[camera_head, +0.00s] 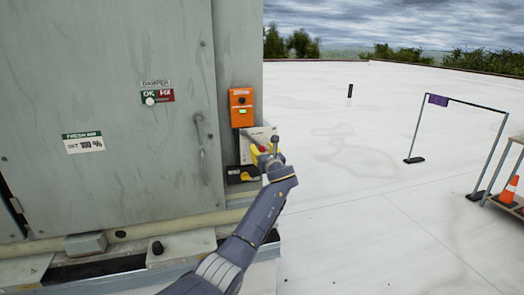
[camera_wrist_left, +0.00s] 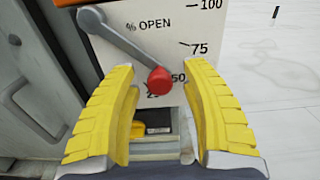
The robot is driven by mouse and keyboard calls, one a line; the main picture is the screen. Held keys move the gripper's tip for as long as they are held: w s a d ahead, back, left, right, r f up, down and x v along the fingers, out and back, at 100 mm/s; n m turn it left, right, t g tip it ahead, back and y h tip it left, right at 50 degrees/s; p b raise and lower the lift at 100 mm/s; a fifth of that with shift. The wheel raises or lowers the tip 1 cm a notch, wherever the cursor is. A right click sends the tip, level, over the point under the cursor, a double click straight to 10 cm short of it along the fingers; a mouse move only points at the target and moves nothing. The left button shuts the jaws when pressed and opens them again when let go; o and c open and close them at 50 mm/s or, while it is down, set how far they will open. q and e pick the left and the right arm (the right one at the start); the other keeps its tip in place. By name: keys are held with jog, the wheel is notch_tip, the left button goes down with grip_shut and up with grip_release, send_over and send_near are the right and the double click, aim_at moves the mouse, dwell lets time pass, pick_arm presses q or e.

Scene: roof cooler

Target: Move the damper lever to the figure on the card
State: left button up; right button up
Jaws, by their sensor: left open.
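The card (camera_head: 83,142) on the cabinet's left door reads FRESH AIR SET 100 %. The damper's white scale plate (camera_head: 257,133) is marked % OPEN. In the left wrist view the scale plate (camera_wrist_left: 150,22) shows 100 at top right, 75 below, then 50 and a partly hidden 25. The grey lever (camera_wrist_left: 122,42) slopes down right to its red knob (camera_wrist_left: 160,81), which lies beside the 50 and 25 marks. My left gripper (camera_head: 266,151) is open at the plate. Its yellow fingers (camera_wrist_left: 160,75) stand either side of the knob; I see no clear contact. My right gripper is out of view.
An orange actuator box (camera_head: 241,105) with a green light sits above the plate. A DAMPER OK/FIX panel (camera_head: 157,96) is on the cabinet. A black and yellow item (camera_head: 242,174) sits below the plate. The roof to the right is open, with a rail frame (camera_head: 465,104) beyond.

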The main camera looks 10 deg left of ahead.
pick_arm(q)
jog(key=shift+w, duration=0.1)
jog(key=shift+c, duration=0.4)
jog(key=shift+a, duration=0.1)
grip_shut()
